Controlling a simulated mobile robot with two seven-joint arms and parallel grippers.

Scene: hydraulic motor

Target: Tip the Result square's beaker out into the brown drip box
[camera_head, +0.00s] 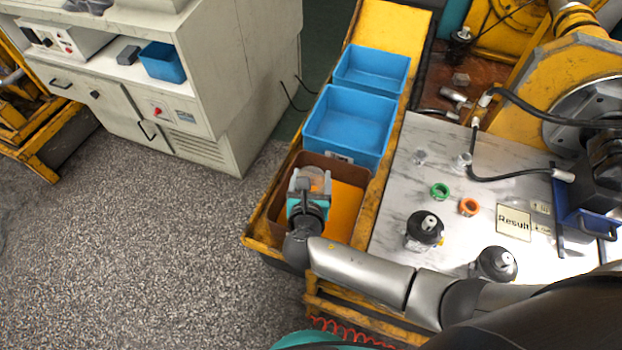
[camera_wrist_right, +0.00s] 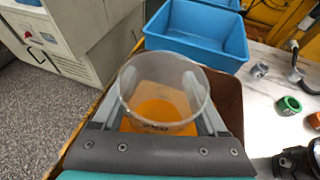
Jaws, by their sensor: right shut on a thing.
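My right gripper (camera_head: 309,180) is over the brown drip box (camera_head: 283,192), shut on a clear beaker (camera_head: 317,180). The wrist view shows the beaker (camera_wrist_right: 164,88) between the two fingers, its round rim toward the camera. Orange shows through its lower part; I cannot tell whether that is liquid inside it or the orange bottom of the box behind. Its exact tilt is also unclear. The drip box shows an orange surface inside, partly hidden by my gripper. The Result square (camera_head: 514,222) on the marble top is bare. My left gripper is out of view.
Two blue bins (camera_head: 347,127) (camera_head: 372,72) stand behind the drip box on the yellow frame. The marble top (camera_head: 400,215) carries a green ring (camera_head: 440,191), an orange ring (camera_head: 469,207) and black-and-silver parts (camera_head: 425,228). The floor to the left is clear.

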